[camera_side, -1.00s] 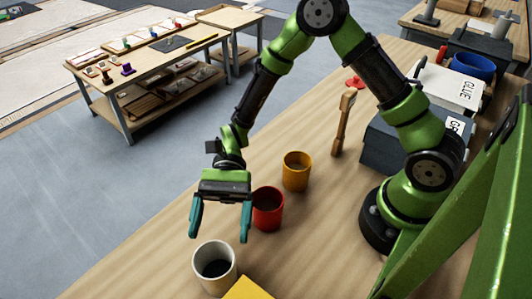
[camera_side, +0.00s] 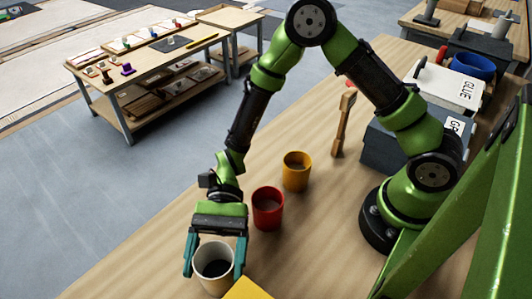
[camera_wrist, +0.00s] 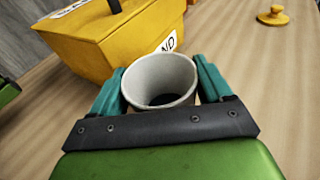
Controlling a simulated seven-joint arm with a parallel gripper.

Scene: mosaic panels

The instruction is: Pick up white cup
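The white cup (camera_side: 215,283) stands upright on the wooden table near the bottom of the side view, with a dark inside. In the wrist view the white cup (camera_wrist: 160,76) sits between the two teal fingers. My gripper (camera_side: 214,272) is open, with one finger on each side of the cup's upper part. It also shows in the wrist view (camera_wrist: 163,88). The fingers look close to the cup wall, but I cannot tell whether they touch it.
A red cup (camera_side: 267,210) and an orange cup (camera_side: 296,173) stand behind the white cup. A yellow box (camera_wrist: 110,35) lies close beside it. A wooden mallet (camera_side: 343,125) and a grey box (camera_side: 385,147) stand farther back. The table's left edge is near.

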